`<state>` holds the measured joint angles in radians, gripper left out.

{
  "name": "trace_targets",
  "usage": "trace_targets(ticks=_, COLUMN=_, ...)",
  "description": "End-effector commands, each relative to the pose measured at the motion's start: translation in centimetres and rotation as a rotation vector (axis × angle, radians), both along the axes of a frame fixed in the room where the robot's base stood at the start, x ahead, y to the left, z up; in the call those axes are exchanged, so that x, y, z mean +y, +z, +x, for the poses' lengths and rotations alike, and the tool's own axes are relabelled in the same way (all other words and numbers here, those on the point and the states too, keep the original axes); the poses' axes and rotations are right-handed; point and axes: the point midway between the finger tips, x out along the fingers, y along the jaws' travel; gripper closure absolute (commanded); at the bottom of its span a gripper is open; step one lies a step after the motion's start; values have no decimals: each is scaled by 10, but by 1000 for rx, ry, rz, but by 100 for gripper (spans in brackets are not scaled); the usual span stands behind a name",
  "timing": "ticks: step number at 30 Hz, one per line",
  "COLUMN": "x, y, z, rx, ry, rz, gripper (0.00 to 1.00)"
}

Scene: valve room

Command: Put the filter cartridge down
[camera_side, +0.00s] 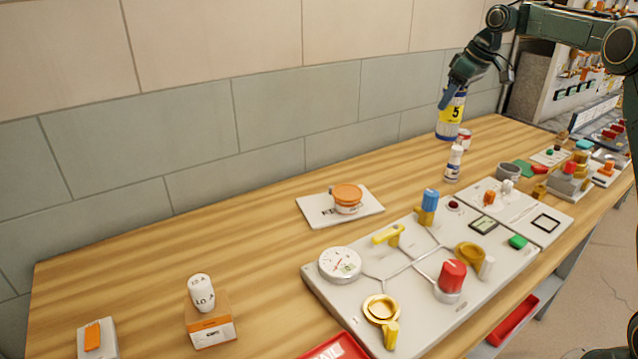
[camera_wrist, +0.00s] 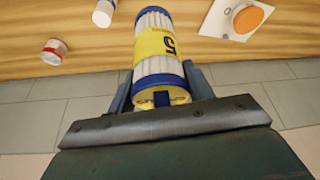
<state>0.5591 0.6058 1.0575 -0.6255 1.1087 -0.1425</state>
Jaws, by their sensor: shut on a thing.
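The filter cartridge (camera_side: 451,115) is a white pleated cylinder with blue end caps and a yellow label marked 5. My gripper (camera_side: 448,98) is shut on its upper end, one finger on each side. In the side view it is upright near the back edge of the wooden bench (camera_side: 250,205). I cannot tell whether its lower end touches the bench. In the wrist view the cartridge (camera_wrist: 158,62) extends away from my gripper (camera_wrist: 158,84) towards the bench (camera_wrist: 80,63).
A white bottle (camera_side: 454,164) and a small red-and-white can (camera_side: 464,138) stand close in front of the cartridge. The valve panel (camera_side: 410,270) fills the front. Bare bench lies between plate and bottle.

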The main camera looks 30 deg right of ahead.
Motion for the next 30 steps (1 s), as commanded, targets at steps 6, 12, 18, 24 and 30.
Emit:
trace_targets(ticks=6, x=1, y=-35, z=0, rx=2, ry=0, rz=2, gripper=75)
trace_targets(ticks=12, x=0, y=-73, z=0, rx=3, ry=0, rz=3, gripper=75)
trace_targets(ticks=18, x=0, y=-109, z=0, rx=2, ry=0, rz=2, gripper=75)
trace_targets(ticks=24, x=0, y=-127, z=0, rx=0, ry=0, rz=0, gripper=75)
trace_targets(ticks=30, x=0, y=-129, z=1, rx=-1, ry=0, rz=0, gripper=75)
